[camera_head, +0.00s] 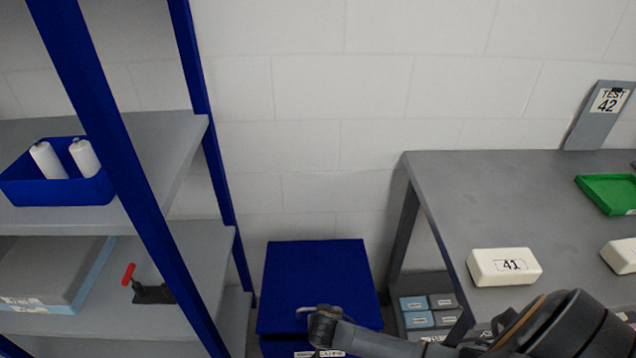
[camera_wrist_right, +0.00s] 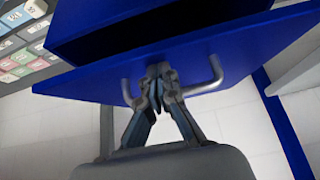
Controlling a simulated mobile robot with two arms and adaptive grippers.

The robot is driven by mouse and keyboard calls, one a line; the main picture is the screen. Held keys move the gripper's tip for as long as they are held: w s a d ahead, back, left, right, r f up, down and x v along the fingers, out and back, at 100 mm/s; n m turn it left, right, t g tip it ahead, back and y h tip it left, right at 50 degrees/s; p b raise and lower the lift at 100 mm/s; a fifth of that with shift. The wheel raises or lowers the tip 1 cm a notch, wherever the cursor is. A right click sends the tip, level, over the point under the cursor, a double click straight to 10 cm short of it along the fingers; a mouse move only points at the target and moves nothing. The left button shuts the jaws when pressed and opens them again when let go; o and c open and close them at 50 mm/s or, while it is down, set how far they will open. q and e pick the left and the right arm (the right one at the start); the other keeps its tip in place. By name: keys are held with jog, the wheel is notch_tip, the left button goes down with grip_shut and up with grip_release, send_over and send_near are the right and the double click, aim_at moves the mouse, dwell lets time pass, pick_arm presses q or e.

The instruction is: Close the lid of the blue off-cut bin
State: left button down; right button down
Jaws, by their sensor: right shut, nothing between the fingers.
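The blue off-cut bin (camera_head: 318,345) stands on the floor against the wall, with a partly hidden label on its front. Its blue lid (camera_head: 315,280) looks flat or nearly flat over the top from above. My right gripper (camera_head: 322,320) is at the lid's front edge, beside the grey handle (camera_head: 305,309). In the right wrist view the right gripper (camera_wrist_right: 158,76) is shut and empty, its tips between the two ends of the handle (camera_wrist_right: 215,75), close to the lid (camera_wrist_right: 105,88). My left gripper is out of view.
A shelf rack with blue posts (camera_head: 205,130) stands close on the left, holding a blue tray (camera_head: 65,192) with white bottles. A grey table (camera_head: 455,205) on the right carries a white block (camera_head: 503,266) and a green tray (camera_head: 608,192).

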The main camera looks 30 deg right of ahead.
jog(key=shift+s+a+f+b, duration=0.15)
jog(key=shift+f+b, duration=0.2)
jog(key=shift+f, duration=0.55)
jog(key=shift+s+a+f+b, duration=0.15)
jog(key=shift+f+b, duration=0.15)
jog(key=shift+f, duration=0.55)
jog(key=shift+d, duration=0.1)
